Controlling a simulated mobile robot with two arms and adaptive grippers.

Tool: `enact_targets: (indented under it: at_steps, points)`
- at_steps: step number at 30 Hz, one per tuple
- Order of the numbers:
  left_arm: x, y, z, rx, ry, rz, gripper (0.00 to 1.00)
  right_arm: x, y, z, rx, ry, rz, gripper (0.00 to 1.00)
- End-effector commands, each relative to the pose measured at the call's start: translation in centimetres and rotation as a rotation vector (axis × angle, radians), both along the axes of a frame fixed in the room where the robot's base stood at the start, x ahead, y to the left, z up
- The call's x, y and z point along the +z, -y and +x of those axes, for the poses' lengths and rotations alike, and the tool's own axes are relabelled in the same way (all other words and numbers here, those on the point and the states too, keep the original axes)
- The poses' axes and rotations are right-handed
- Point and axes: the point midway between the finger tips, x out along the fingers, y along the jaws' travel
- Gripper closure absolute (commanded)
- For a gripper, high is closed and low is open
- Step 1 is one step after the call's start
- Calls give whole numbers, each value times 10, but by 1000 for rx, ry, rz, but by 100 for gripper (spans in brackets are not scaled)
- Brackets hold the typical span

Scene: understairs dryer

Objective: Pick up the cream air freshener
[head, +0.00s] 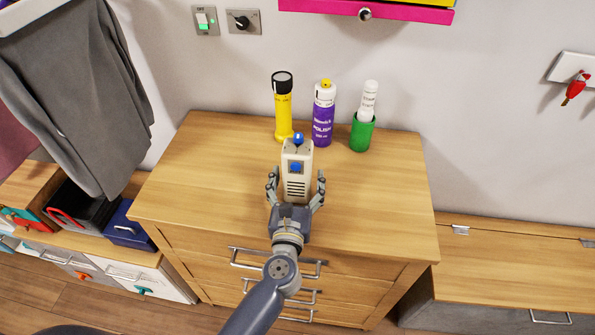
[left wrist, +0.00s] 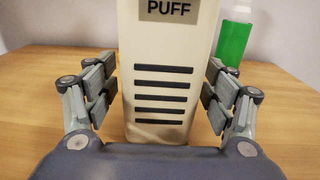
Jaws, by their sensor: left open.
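The cream air freshener (head: 297,172) stands upright on the wooden dresser top, with a blue knob on top and dark slots low on its front. In the left wrist view the air freshener (left wrist: 163,60) fills the middle, with a "PUFF" label above the slots. My left gripper (head: 296,190) is open, with one finger on each side of the air freshener. In the left wrist view the gripper (left wrist: 160,92) shows gaps between both fingers and the body. My right gripper is not in view.
Behind the air freshener stand a yellow flashlight (head: 283,108), a purple polish can (head: 323,118) and a green cup (head: 362,134) holding a white tube (head: 368,100). The dresser top (head: 390,190) is clear to the left and right. A pink shelf (head: 365,11) hangs above.

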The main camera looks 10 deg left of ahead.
Motion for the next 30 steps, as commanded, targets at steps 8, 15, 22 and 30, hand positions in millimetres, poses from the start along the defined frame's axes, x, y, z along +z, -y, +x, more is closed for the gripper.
enact_targets:
  at_steps: [8, 15, 22, 30]
  points:
    - [0, 0, 0, 0, 0, 0, 66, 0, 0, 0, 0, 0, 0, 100]
    - [1, 0, 0, 0, 2, 0, 83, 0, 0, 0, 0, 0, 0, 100]
    - [8, 0, 0, 1, 3, -3, 83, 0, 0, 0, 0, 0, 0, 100]
    - [45, 0, 0, 2, 7, -5, 83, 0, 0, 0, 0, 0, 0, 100]
